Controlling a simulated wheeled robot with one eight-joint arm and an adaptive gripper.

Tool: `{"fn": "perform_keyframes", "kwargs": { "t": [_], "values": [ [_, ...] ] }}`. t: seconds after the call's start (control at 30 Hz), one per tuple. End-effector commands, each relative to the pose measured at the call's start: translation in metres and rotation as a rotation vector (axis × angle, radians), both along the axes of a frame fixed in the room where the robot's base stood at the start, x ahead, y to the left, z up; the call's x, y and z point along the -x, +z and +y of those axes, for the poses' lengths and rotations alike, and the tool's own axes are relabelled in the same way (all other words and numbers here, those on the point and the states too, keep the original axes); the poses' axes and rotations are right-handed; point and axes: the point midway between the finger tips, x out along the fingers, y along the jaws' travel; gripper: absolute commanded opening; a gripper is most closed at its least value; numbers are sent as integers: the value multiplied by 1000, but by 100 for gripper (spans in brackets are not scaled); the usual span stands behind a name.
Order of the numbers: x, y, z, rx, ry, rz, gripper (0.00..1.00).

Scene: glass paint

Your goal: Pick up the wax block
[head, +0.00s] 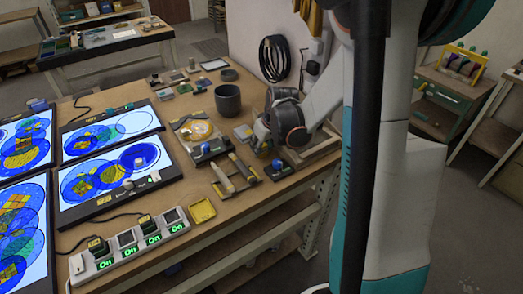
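I cannot say for sure which thing is the wax block. A small yellow square piece (202,211), with what looks like a raised rim, lies near the table's right front edge. Several small blocks (193,66) lie at the back of the table. My gripper (266,147) is low over the right side of the table, close to a small blue-topped item on a dark base (277,169). My wrist hides most of the gripper. I cannot see whether the fingers are apart or hold anything.
Glowing panels with blue and yellow circles (114,171) cover the table's left side. A power strip (130,242) with lit switches lies in front. The wooden table (161,98) is crowded.

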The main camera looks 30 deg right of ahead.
Motion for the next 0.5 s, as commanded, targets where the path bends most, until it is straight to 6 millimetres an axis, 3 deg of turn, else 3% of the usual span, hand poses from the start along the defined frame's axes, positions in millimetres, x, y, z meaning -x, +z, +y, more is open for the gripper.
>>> {"fn": "perform_keyframes", "kwargs": {
  "t": [0.07, 0.5],
  "values": [
    [0, 0, 0, 0, 0, 0, 4],
    [0, 5, 0, 0, 0, 0, 4]
  ]
}}
